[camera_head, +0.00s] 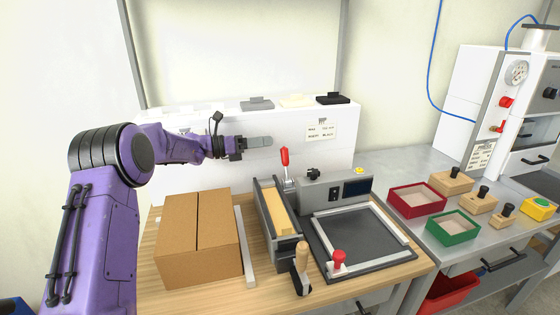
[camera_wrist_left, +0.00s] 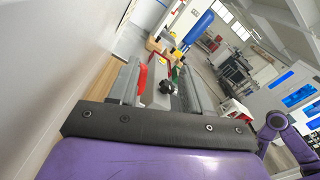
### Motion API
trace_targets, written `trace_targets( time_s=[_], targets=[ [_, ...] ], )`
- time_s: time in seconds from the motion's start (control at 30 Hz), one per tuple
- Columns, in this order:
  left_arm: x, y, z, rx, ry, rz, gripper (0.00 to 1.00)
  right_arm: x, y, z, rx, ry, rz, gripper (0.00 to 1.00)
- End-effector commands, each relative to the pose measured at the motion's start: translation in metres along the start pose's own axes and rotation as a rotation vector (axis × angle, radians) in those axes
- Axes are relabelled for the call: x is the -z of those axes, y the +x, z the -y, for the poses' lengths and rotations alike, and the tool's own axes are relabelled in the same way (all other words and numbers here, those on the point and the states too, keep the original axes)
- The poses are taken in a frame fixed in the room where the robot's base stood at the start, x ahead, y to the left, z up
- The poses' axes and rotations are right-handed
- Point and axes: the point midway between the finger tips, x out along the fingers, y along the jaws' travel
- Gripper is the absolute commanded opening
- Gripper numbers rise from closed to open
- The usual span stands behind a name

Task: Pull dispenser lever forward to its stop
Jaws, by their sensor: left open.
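The dispenser (camera_head: 265,228) is a narrow grey trough holding a yellowish stack. A red-handled lever (camera_head: 285,157) stands roughly upright at its back end. My left gripper (camera_head: 262,142) is just left of and slightly above the red handle in the head view, pointing right, apart from it as far as I can tell. In the left wrist view the jaws (camera_wrist_left: 162,88) are open and the red handle (camera_wrist_left: 142,79) shows between the fingers, near one of them. A second lever with a wooden handle (camera_head: 302,255) stands at the front. My right gripper is not in view.
A cardboard box (camera_head: 198,238) stands left of the dispenser. A grey framed plate (camera_head: 362,240) with a red knob (camera_head: 338,257) lies to the right, below a control panel (camera_head: 340,191). A white ledge (camera_head: 330,148) is behind. Red (camera_head: 417,198) and green (camera_head: 453,226) trays stand farther right.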

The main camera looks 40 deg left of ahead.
Motion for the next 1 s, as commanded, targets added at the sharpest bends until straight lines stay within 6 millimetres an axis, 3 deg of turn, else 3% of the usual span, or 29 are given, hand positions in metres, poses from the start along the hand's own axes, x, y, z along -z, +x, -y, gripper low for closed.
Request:
trace_targets(
  time_s=[0.23,0.3,0.5,0.63,0.9,0.93,1.0],
  targets=[
    [0.054,-0.001,-0.025,-0.005,-0.008,-0.001,0.49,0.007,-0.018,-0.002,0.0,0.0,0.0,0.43],
    [0.05,0.022,-0.022,-0.001,-0.003,-0.002,0.49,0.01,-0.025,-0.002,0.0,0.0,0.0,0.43],
    [0.052,0.06,-0.024,-0.002,-0.004,-0.002,0.49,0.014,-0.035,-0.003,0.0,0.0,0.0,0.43],
    [0.052,0.071,-0.024,-0.002,-0.006,0.0,0.49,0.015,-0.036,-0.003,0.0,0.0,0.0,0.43],
    [0.053,0.074,-0.024,-0.002,-0.006,0.001,0.49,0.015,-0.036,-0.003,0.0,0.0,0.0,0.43],
    [0.053,0.074,-0.024,-0.002,-0.006,0.001,0.42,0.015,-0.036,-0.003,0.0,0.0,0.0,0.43],
    [0.053,0.074,-0.024,-0.001,-0.006,0.001,0.2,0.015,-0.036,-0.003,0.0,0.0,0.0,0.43]
  ],
)
